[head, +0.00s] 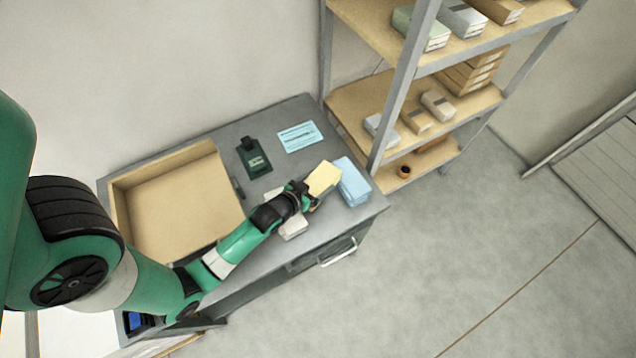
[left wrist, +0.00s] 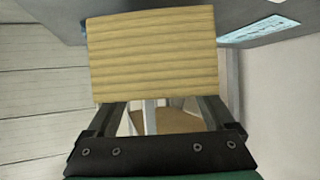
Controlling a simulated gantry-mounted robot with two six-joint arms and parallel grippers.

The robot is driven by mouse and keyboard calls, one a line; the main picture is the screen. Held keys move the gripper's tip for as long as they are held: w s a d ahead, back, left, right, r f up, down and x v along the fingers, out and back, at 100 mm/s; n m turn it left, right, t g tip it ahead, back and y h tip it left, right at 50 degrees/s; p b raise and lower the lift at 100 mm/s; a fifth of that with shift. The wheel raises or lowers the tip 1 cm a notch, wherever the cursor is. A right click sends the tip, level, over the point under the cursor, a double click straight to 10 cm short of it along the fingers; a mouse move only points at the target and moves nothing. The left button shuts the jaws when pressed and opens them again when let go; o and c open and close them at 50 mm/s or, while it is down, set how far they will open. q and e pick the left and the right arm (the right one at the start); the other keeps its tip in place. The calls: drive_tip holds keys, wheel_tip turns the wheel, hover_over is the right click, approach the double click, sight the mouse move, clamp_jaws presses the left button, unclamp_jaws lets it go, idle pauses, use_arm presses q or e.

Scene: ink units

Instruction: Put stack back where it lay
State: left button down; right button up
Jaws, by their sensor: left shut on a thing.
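A pale yellow stack (head: 323,177) is held at the end of my left gripper (head: 308,197), above the right part of the grey counter. In the left wrist view the stack (left wrist: 153,53) shows a broad ridged face, slightly tilted. My left gripper's fingers (left wrist: 155,108) close on its near edge. A light blue stack (head: 353,183) lies on the counter just right of the yellow one in the picture. I cannot tell whether the two touch. My right gripper is not in view.
On the counter are an open wooden box (head: 122,215), a dark green device (head: 254,160), a light blue card (head: 300,137) and a pale block (head: 293,228) partly behind my gripper. A shelf rack (head: 400,90) with several packs stands behind right. The counter's front edge (head: 330,243) lies close.

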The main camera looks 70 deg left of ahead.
sight(318, 182)
use_arm(q)
drive_tip(key=shift+f+b, duration=0.35)
drive_tip(key=shift+b, duration=0.05)
unclamp_jaws()
drive_tip(key=shift+f, duration=0.1)
drive_tip(key=s+r+p, duration=0.1)
drive_tip(key=s+d+r+p, duration=0.1)
drive_tip(key=shift+s+d+r, duration=0.15)
drive_tip(key=shift+d+r, duration=0.05)
drive_tip(key=shift+r, duration=0.2)
drive_tip(key=p+v, duration=0.1)
drive_tip(key=v, duration=0.7)
drive_tip(key=shift+s+d, duration=0.2)
drive_tip(key=shift+s, duration=0.15)
